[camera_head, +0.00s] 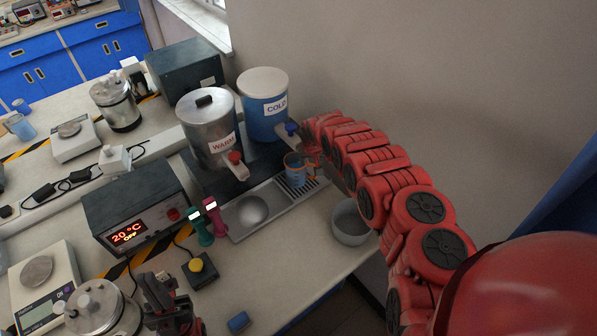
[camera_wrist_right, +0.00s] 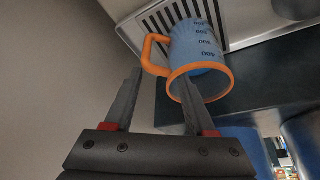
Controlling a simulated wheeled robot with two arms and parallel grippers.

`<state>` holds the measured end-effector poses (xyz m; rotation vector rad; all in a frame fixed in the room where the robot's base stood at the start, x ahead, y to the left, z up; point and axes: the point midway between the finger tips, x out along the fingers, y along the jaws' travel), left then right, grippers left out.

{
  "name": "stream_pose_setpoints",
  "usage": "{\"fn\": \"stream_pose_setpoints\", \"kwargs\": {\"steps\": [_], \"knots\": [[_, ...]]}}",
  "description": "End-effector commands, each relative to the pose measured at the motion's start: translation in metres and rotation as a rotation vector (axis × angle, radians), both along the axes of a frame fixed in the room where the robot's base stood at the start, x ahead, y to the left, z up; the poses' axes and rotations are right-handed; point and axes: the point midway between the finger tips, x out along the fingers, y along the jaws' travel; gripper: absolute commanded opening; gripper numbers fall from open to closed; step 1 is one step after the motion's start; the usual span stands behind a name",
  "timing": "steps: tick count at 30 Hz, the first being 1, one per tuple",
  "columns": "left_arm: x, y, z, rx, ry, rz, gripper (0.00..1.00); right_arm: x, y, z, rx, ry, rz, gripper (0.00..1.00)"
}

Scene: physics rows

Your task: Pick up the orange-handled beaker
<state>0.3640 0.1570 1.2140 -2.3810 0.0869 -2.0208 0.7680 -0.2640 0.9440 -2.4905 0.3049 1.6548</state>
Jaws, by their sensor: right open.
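The beaker (camera_head: 296,172) is blue with an orange rim and handle. It stands on the slotted drip tray under the tap of the blue COLD container (camera_head: 266,118). In the right wrist view the beaker (camera_wrist_right: 200,52) shows printed volume marks, and its orange handle (camera_wrist_right: 149,52) points left. My right gripper (camera_wrist_right: 159,80) is open, with one finger left of the handle and the other overlapping the beaker's rim. I cannot tell whether that finger touches it. In the head view my right arm partly covers the beaker's right side. My left gripper (camera_head: 168,300) is low, far from the beaker; its opening is unclear.
A steel WARM container (camera_head: 210,135) stands left of the COLD one. Green and pink handled items (camera_head: 207,222) and a 20 °C heater unit (camera_head: 135,215) are left. The wall is close behind my right arm.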

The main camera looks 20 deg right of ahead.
Motion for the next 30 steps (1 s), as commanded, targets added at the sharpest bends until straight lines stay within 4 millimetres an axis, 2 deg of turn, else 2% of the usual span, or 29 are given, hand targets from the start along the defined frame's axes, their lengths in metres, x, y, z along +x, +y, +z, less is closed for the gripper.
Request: {"fn": "stream_pose_setpoints", "kwargs": {"steps": [1, 6, 9, 30], "knots": [[0.0001, 0.0, 0.0, 0.0, 0.0, 0.0, 0.0, 0.0, 0.0001, 0.0, 0.0, 0.0, 0.0, 0.45], [0.0001, 0.0, 0.0, 0.0, 0.0, 0.0, 0.0, -0.0004, 0.0002, -0.0005, 0.0, 0.002, 0.0, 0.14], [0.0001, 0.0, -0.0001, 0.0, 0.0, 0.0, 0.0, -0.0006, 0.0002, -0.0006, 0.0, 0.002, 0.0, 0.0], [0.0001, 0.0, -0.0001, 0.0, 0.0, 0.0, 0.0, -0.0011, -0.0005, -0.0011, 0.0, 0.003, 0.0, 0.0]]}}
